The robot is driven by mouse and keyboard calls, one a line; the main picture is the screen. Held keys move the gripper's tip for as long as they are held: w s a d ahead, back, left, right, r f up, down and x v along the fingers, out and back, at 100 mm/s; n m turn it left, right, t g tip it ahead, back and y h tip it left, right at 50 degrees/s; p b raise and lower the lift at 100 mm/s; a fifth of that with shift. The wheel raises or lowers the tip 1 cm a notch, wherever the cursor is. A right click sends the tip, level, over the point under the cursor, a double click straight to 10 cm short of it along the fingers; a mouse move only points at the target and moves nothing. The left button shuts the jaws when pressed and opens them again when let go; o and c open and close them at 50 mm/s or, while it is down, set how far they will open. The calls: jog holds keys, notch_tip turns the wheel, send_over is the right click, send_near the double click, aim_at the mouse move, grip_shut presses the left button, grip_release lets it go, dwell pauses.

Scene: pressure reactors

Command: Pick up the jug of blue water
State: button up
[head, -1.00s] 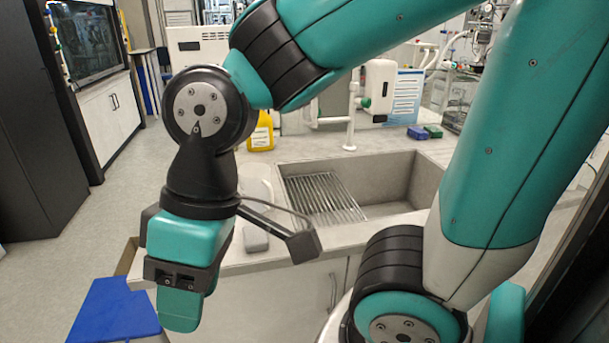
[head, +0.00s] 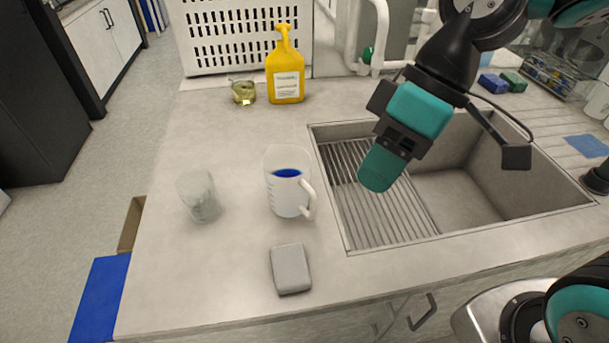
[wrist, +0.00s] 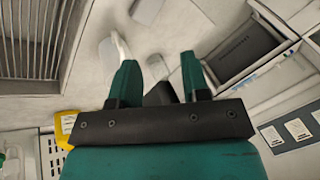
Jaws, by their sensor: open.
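The jug of blue water (head: 290,197) stands upright on the counter, left of the sink. It is a clear-white jug with blue liquid inside, and its handle faces right toward the front. My gripper (head: 378,172) hangs above the sink's drainer, to the right of the jug and apart from it. In the wrist view my gripper (wrist: 160,66) has its two teal fingers spread with nothing held. The jug (wrist: 108,50) also shows there beyond the fingers, with its white handle visible and part of its body hidden by the left finger.
An empty glass beaker (head: 199,197) stands left of the jug. A grey block (head: 290,268) lies in front of it. A yellow bottle (head: 285,78) and small beaker of yellowish liquid (head: 243,92) stand behind. The sink (head: 470,190) is at right. The counter's left front is clear.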

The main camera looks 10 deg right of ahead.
jog(key=w+d+f+n+g+y+p, duration=0.2)
jog(key=w+d+f+n+y, duration=0.65)
jog(key=w+f+n, duration=0.45)
jog(key=m+p, duration=0.2)
jog(key=p, duration=0.1)
send_near(313, 219)
jog(key=a, duration=0.1)
jog(key=a+r, duration=0.2)
jog(key=shift+a, duration=0.4)
jog(key=p+x, duration=0.2)
jog(key=x, duration=0.3)
jog(key=shift+s+a+f+p, duration=0.15)
jog(key=shift+s+p, duration=0.05)
jog(key=shift+p, duration=0.1)
jog(key=shift+a+f, duration=0.15)
jog(key=shift+f, duration=0.05)
grip_shut()
